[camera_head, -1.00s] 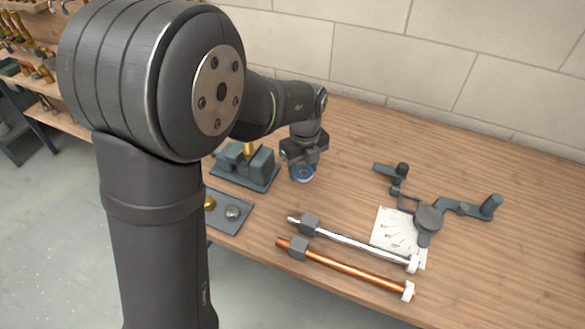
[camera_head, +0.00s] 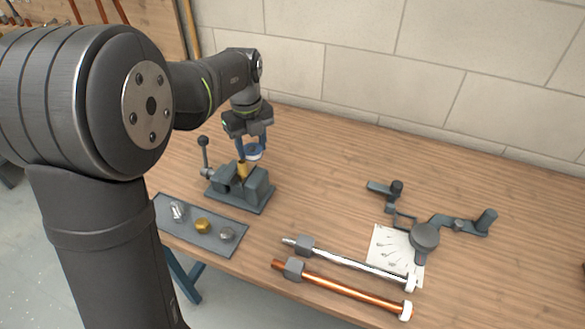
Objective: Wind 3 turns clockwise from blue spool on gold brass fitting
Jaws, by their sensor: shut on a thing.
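The gold brass fitting (camera_head: 242,169) stands upright in the jaws of a dark grey vise (camera_head: 243,195) at the left of the table. My gripper (camera_head: 252,149) points down just behind and to the right of the fitting. It is shut on the blue spool (camera_head: 254,154), which shows a white band and is close beside the fitting's top. I cannot tell whether spool and fitting touch. No tape is clearly visible between them, and part of the spool is hidden by the gripper fingers.
A dark tray (camera_head: 205,233) with several small fittings lies in front of the vise. A chrome pipe (camera_head: 345,260) and a copper pipe (camera_head: 345,287) lie at the front. A grey handled tool (camera_head: 425,236) rests on a paper sheet (camera_head: 390,255). The back right of the table is clear.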

